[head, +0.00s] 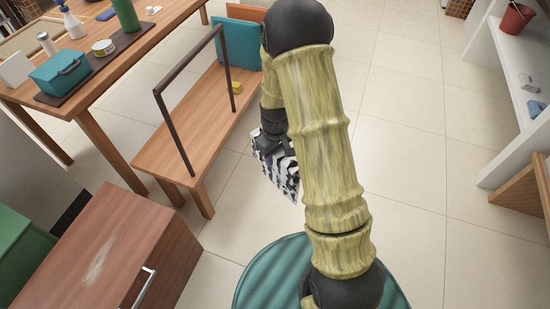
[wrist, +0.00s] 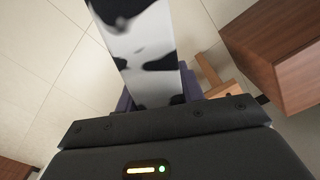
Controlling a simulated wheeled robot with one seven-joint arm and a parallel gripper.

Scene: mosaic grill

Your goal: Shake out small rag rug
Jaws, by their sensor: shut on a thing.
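The small rag rug (head: 283,176) is black and white and hangs below the end of my arm in the head view, above the tile floor. In the wrist view the rug (wrist: 146,55) shows as a white strip with black blotches, rising from between the fingers. My gripper (wrist: 157,92) is shut on the rug. In the head view, my arm hides part of the gripper and the rug's right side.
A low wooden bench (head: 188,132) with a dark metal rail (head: 174,120) stands just left of the rug. A brown cabinet (head: 105,255) is at the lower left. A wooden table (head: 95,105) stands behind it. Open tile floor lies right, before a white shelf (head: 510,85).

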